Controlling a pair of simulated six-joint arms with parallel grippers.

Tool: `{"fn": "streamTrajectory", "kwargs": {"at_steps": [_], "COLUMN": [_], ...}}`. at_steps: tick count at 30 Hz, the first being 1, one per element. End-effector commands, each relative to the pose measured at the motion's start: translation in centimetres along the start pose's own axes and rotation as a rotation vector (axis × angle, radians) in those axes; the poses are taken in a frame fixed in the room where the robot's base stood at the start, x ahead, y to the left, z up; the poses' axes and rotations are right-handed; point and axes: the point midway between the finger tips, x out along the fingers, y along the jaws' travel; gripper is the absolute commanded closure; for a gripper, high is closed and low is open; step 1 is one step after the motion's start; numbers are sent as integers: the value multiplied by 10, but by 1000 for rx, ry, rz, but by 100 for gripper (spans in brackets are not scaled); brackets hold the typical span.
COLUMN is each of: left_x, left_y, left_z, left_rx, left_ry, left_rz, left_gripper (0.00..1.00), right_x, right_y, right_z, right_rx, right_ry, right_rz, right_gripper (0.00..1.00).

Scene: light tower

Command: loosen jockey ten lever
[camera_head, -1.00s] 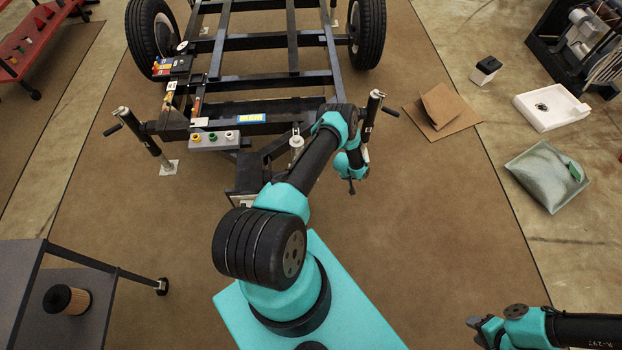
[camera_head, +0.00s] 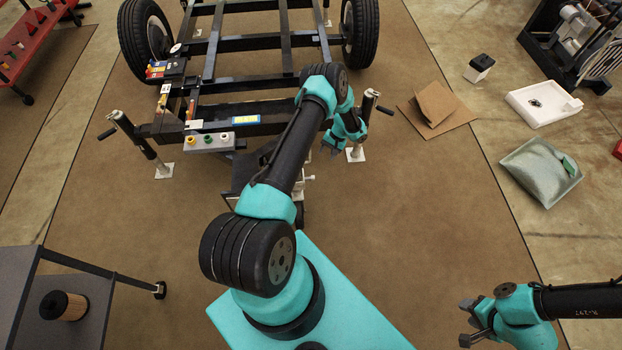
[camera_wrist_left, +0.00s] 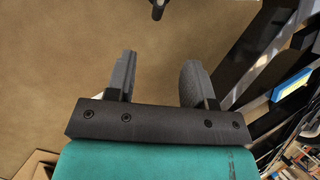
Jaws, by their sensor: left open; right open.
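The trailer's dark drawbar (camera_head: 240,172) runs under my left arm. Pale metal fittings (camera_head: 307,178) show just right of the arm. I cannot make out the jockey lever; my left arm covers much of that area. My left gripper (camera_head: 345,149) is open and empty near the trailer's front right corner, beside the right corner jack (camera_head: 369,106) with its dark crank. In the left wrist view its fingers (camera_wrist_left: 155,75) are apart over brown floor. A dark rod end (camera_wrist_left: 158,10) shows ahead of them. My right gripper (camera_head: 467,322) is open and empty at lower right.
The left corner jack (camera_head: 138,135) stands at the trailer's left. A panel with coloured knobs (camera_head: 209,143) sits on the frame. Cardboard (camera_head: 436,107), a white tray (camera_head: 544,105) and a grey-green bag (camera_head: 540,172) lie right. The mat (camera_head: 430,230) between is clear.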

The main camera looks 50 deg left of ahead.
Motion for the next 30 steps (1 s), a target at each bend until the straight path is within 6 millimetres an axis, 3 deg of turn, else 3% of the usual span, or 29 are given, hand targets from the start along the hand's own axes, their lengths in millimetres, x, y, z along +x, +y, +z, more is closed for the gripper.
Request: {"fn": "streamTrajectory", "kwargs": {"at_steps": [11,30], "left_x": [15,118], "left_y": [0,0], "left_z": [0,1], "left_rx": [1,-1], "left_ry": [-1,-2], "left_rz": [1,3], "left_gripper": [52,52], "right_x": [0,0], "right_y": [0,0], "right_z": [0,0], "right_rx": [0,0], "right_ry": [0,0], "right_rz": [0,0], "right_gripper": [57,57]}}
